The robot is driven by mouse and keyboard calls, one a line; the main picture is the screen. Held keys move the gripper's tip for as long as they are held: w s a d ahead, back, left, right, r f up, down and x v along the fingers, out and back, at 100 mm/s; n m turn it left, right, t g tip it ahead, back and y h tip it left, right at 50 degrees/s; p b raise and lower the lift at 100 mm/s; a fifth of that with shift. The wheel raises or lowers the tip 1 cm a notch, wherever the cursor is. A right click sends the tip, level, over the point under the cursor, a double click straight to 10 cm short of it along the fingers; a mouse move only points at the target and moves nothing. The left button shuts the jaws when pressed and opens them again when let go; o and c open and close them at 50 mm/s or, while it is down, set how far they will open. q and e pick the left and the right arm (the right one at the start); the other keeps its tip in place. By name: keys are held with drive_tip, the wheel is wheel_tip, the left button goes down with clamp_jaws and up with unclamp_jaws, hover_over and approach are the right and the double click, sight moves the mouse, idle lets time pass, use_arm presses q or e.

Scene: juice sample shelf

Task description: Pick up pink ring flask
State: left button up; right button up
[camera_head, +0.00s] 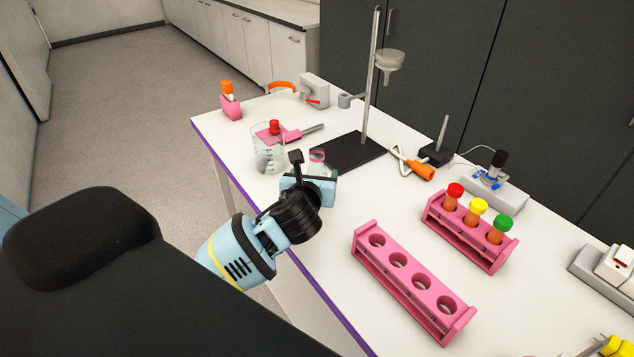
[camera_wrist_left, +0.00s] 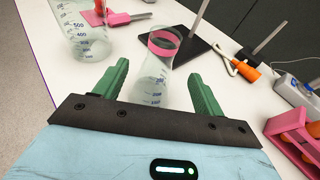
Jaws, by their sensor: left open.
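The pink ring flask, a clear glass flask with a pink band at its neck, shows in the head view (camera_head: 317,160), partly hidden behind my left gripper. In the left wrist view the flask (camera_wrist_left: 158,72) stands ahead of the jaws, its lower part between the two green fingers as seen there. My left gripper (camera_head: 309,177) is open with nothing gripped. Its fingers in the left wrist view (camera_wrist_left: 160,82) lie apart on either side of the flask. I cannot tell whether either finger touches the glass.
A large glass beaker (camera_head: 268,152) stands left of the flask. A black stand base (camera_head: 350,151) with an upright rod lies just behind the flask. An empty pink rack (camera_head: 411,285) and a rack of capped tubes (camera_head: 468,232) stand to the right. White table is clear between.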

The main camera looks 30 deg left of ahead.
use_arm(q)
drive_tip(key=shift+f+x, duration=0.25)
drive_tip(key=shift+x, duration=1.5)
drive_tip(key=shift+f+x, duration=0.2)
drive_tip(key=shift+x, duration=1.6)
drive_tip(key=shift+s, duration=0.15)
drive_tip(key=shift+c, duration=0.4)
drive_tip(key=c, duration=1.1)
drive_tip(key=shift+r, duration=0.1)
drive_tip(key=shift+r, duration=1.65)
drive_tip(key=s+a+r, duration=0.1)
drive_tip(key=s+a, duration=0.3)
drive_tip(key=s, duration=1.1)
drive_tip(key=shift+a+r, duration=0.15)
drive_tip(key=shift+r, duration=0.1)
drive_tip(key=shift+s, duration=0.2)
